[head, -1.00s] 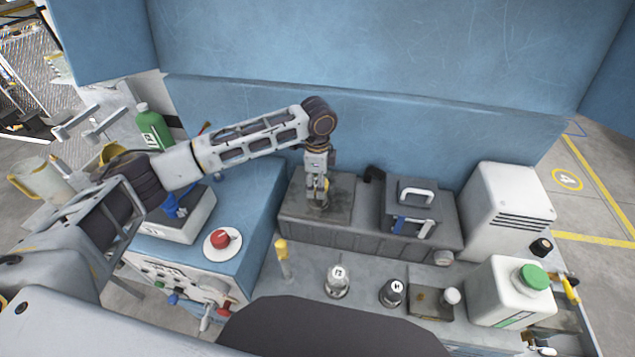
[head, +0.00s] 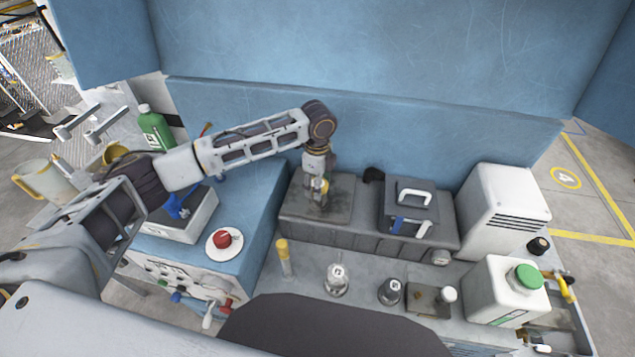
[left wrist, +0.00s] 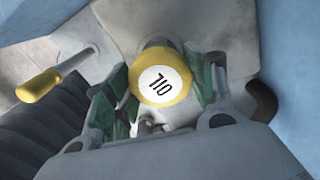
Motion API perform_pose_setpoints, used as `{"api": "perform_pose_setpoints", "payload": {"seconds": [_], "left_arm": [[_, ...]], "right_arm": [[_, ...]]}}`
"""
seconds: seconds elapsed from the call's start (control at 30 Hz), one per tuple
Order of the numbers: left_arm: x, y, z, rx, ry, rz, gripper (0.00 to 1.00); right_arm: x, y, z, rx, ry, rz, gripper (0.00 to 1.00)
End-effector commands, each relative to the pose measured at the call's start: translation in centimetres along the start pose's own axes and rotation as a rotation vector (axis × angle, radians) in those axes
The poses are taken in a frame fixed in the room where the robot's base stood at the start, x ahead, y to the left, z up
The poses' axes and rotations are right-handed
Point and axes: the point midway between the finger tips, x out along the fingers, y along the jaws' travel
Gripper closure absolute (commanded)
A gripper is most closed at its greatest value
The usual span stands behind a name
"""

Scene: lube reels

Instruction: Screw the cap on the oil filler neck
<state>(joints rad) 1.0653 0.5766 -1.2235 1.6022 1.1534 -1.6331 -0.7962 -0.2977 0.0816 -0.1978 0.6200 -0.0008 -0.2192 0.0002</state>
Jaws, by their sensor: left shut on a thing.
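The yellow cap (left wrist: 163,76), with a white round label reading OIL, sits between the green-padded fingers of my left gripper (left wrist: 160,95) in the left wrist view. The gripper is shut on it. In the head view my left gripper (head: 319,195) points down over the top of the dark grey block (head: 343,207) and mostly covers the cap. The filler neck is hidden under the cap and fingers, so I cannot tell how the cap sits on it. My right gripper is not in view.
A yellow-handled dipstick (head: 284,258) stands in front of the block; its handle also shows in the left wrist view (left wrist: 38,85). A grey box with a white handle (head: 410,205) is to the right. A white jug with a green cap (head: 507,290) stands front right. A blue wall rises behind.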

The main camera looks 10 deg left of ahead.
Motion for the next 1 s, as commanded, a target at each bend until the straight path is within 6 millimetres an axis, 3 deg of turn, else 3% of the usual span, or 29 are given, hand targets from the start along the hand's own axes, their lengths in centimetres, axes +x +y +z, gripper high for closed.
{"api": "perform_pose_setpoints", "payload": {"seconds": [0.07, 0.1, 0.27, 0.5, 0.63, 1.0], "left_arm": [[0.0, 0.0, 0.0, 0.000, 0.000, 0.001, 0.68], [0.0, 0.0, 0.0, 0.000, 0.000, 0.001, 0.40], [0.0, 0.0, 0.0, -0.001, 0.000, 0.000, 0.20], [0.0, 0.0, 0.0, -0.001, 0.000, 0.000, 0.20], [0.0, 0.0, 0.0, -0.001, 0.000, 0.000, 0.05], [0.0, 0.0, 0.0, -0.001, 0.000, 0.000, 0.05]], "right_arm": [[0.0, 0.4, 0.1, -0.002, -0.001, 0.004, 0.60], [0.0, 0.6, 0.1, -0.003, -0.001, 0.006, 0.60], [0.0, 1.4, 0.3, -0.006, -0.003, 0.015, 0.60], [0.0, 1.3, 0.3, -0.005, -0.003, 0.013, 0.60], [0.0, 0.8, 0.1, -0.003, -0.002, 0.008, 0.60], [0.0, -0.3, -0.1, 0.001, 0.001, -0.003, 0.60]]}}
